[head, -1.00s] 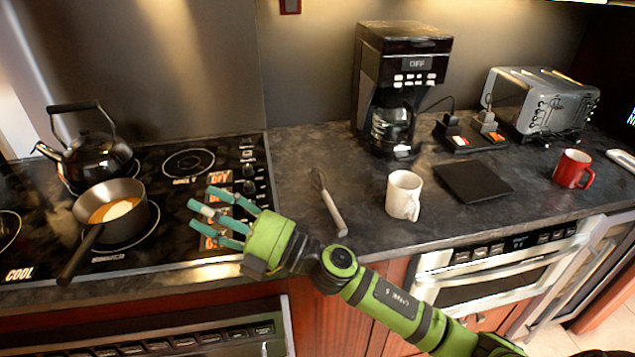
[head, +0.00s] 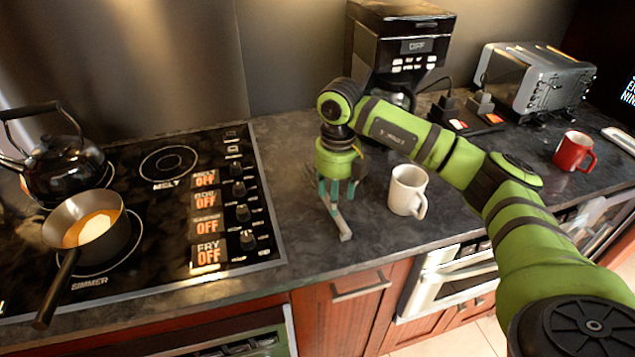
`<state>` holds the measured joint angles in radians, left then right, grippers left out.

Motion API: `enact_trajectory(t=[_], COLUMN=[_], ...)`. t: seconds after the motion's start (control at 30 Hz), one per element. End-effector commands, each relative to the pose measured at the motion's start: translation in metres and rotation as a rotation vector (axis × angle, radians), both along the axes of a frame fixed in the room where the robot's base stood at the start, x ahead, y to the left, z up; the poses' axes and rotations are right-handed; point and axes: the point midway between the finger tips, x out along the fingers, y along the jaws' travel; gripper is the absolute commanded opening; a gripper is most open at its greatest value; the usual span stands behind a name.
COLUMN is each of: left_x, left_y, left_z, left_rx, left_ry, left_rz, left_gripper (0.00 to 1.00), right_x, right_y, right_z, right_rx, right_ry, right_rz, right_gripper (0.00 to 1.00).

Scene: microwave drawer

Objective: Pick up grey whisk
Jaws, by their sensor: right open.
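The grey whisk (head: 342,224) lies on the dark countertop between the stove and the white mug. Its handle end shows, pointing toward the counter's front edge; its wire end is hidden behind my right gripper. My right gripper (head: 337,200) points down over the whisk, with its teal fingers open around or just above the upper part of the handle. I cannot tell whether the fingers touch it. My left gripper is not in view.
A white mug (head: 407,190) stands close to the right of my right gripper. The coffee maker (head: 400,45) is behind my arm. A stove (head: 190,200) with a saucepan (head: 92,228) and kettle (head: 62,165) is at left. A red mug (head: 573,151) and toaster (head: 535,78) are at right.

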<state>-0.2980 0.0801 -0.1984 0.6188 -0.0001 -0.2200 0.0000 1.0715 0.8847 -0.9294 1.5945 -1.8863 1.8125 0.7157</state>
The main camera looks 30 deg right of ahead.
Motion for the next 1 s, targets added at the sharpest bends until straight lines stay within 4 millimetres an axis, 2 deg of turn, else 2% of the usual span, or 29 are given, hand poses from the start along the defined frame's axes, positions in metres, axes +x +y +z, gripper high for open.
enact_trajectory(t=[0.17,0.3,0.6,0.63,0.73,0.77,1.0], left_x=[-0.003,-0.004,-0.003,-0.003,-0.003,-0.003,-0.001], left_y=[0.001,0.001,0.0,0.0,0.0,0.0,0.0], left_z=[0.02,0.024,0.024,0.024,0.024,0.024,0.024], left_rx=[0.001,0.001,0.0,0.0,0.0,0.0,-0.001], left_ry=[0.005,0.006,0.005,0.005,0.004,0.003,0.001], left_rz=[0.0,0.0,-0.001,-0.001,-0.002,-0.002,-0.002], left_gripper=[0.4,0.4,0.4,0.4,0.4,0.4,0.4], right_x=[-0.002,-0.001,0.0,0.0,0.0,0.0,0.0], right_y=[0.006,0.007,0.007,0.007,0.007,0.007,0.007], right_z=[-0.022,-0.042,-0.05,-0.05,-0.049,-0.049,-0.049], right_rx=[0.003,0.005,0.005,0.005,0.005,0.005,0.006], right_ry=[0.006,0.003,-0.002,-0.002,-0.002,-0.002,-0.002], right_rz=[0.003,0.002,0.003,0.004,0.004,0.004,0.004], right_gripper=[0.56,0.56,0.56,0.48,0.08,0.0,0.0])
